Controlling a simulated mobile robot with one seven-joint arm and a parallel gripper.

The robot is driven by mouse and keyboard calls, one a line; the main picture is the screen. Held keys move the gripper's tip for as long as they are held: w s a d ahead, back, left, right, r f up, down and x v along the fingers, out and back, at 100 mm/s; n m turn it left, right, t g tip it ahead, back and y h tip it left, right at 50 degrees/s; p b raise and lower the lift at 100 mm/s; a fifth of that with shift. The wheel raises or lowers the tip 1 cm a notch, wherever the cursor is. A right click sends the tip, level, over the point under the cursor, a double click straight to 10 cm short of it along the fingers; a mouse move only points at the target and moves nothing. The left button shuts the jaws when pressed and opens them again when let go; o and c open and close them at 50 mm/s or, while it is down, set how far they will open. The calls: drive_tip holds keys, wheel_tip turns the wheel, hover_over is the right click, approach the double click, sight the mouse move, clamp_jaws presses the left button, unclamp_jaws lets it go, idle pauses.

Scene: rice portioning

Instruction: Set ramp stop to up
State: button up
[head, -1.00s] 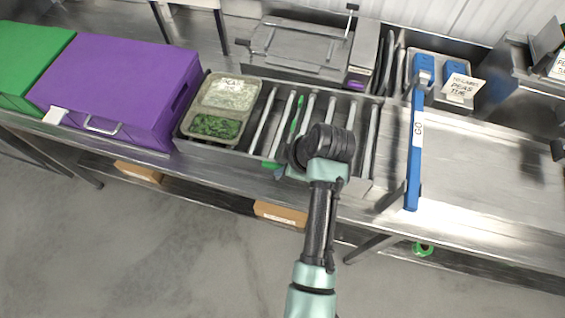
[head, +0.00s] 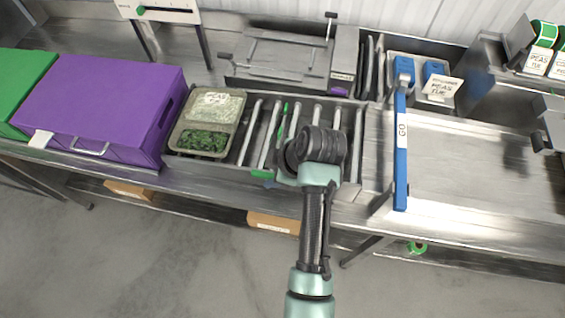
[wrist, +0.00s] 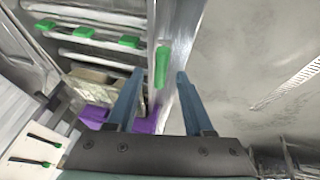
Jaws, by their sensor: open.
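I see no part labelled as the ramp stop. A short roller ramp (head: 247,131) stands in mid-bench, with a green handle (head: 262,173) on its front edge and green pieces (head: 283,108) among the rollers. In the wrist view, a green handle (wrist: 162,67) lies along the metal rail, and green tabs (wrist: 82,32) sit by the rollers. My gripper (wrist: 159,75) is open, with its blue fingers on either side of that handle in the picture. I cannot tell whether they reach it.
A food tray (head: 235,122) sits at the ramp's left end, beside a purple box (head: 95,105) and a green box (head: 20,85). A blue bar marked GO (head: 401,160) stands right of the ramp. A metal press (head: 285,60) is behind.

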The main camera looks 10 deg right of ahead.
drive_tip(key=v, duration=1.2)
